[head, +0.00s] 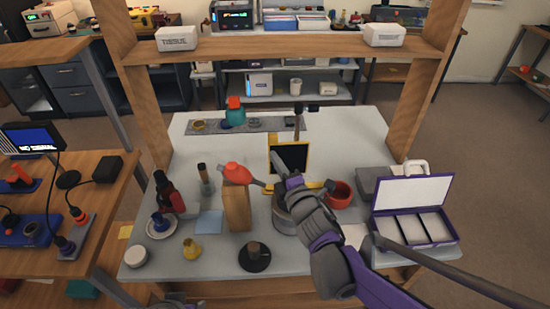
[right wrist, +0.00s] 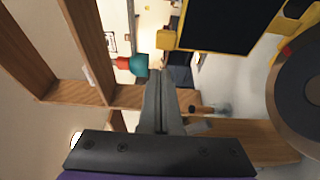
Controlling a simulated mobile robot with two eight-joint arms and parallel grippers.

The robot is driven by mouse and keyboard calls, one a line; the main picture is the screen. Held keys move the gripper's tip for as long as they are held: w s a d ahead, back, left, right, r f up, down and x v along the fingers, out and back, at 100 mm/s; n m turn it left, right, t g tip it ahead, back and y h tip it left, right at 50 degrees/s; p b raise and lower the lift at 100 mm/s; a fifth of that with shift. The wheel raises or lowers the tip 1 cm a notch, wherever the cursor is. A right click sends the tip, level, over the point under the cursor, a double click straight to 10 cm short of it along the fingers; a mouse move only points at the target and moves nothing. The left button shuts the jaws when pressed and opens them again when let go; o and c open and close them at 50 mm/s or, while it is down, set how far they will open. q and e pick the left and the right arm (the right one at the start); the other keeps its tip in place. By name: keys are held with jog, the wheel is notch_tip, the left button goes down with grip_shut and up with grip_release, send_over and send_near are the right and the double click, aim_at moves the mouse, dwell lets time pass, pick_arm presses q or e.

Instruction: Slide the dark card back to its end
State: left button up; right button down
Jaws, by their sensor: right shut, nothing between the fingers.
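The dark card (head: 291,157) is a black upright panel with a yellow edge, near the middle of the white table in the head view. In the right wrist view the dark card (right wrist: 218,22) fills the top, right of the fingertips. My right gripper (head: 279,163) is at the card's left side in the head view and partly overlaps it. In the right wrist view the right gripper (right wrist: 156,76) is shut and empty, its tips just below a yellow block. I cannot tell whether it touches the card.
A wooden block (head: 237,207) with a red bulb blower (head: 236,173) stands to the left. A red bowl (head: 340,194) and an open purple case (head: 412,213) stand to the right. A grey strip (head: 250,125) with small items lies behind. A wooden shelf frame crosses the table's back.

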pick_arm(q)
jog(key=shift+w+r, duration=0.1)
jog(key=shift+r, duration=0.15)
pick_arm(e)
jog(key=x, duration=0.7)
jog(key=shift+w+a, duration=0.15)
jog(key=shift+w, duration=0.15)
pick_arm(q)
jog(key=shift+d, duration=0.1)
